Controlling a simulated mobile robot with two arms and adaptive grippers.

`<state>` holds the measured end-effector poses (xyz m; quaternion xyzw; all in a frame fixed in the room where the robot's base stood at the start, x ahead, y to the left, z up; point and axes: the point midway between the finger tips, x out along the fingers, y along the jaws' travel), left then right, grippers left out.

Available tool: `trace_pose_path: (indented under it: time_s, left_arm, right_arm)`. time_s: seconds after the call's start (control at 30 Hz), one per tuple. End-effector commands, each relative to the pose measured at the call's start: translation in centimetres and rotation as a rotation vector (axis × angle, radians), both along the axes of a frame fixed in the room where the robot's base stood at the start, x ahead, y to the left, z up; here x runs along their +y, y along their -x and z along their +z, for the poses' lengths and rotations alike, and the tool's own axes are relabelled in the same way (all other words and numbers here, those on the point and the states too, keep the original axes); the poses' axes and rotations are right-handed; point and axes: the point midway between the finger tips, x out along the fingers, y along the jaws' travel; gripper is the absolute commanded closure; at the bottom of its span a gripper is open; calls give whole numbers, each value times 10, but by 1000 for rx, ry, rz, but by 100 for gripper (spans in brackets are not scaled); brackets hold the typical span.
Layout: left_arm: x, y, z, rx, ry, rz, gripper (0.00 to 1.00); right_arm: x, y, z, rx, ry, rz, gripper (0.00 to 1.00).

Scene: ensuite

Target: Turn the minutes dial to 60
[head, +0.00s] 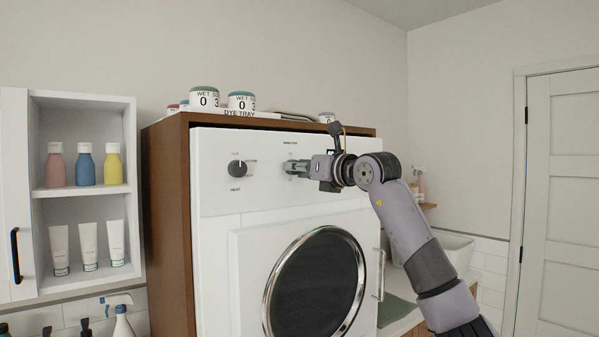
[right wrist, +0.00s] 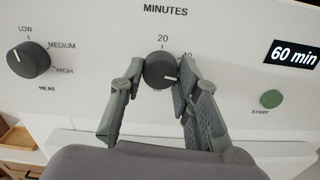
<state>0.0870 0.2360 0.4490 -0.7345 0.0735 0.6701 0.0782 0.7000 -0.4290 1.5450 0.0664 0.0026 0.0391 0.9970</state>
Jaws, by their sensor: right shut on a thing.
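The minutes dial (right wrist: 158,68) is a dark round knob under the word MINUTES on the white front of the dryer (head: 215,185). Its white pointer mark points to the right and slightly down in the right wrist view. The 20 label is above it; a label at its right is partly hidden by a finger. My right gripper (right wrist: 158,75) has a finger on each side of the dial and is shut on it. In the head view my right gripper (head: 297,167) covers the dial. The display (right wrist: 293,55) reads 60 min. My left gripper is not in view.
The heat dial (right wrist: 28,60) is left of the minutes dial, and a green start button (right wrist: 271,98) is to its right. A round dryer door (head: 318,285) is below. Jars (head: 204,98) stand on top. A shelf (head: 85,190) with bottles is at the left.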

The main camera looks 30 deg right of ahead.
Motion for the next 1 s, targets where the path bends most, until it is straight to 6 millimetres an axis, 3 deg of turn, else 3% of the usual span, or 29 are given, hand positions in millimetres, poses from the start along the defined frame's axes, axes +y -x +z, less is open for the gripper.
trace_pose_path:
  time_s: [0.5,1.0]
  left_arm:
    - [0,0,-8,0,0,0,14]
    - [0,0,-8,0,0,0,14]
  right_arm:
    - [0,-1,-2,30,-333,0,98]
    - [0,-1,-1,34,-391,-2,98]
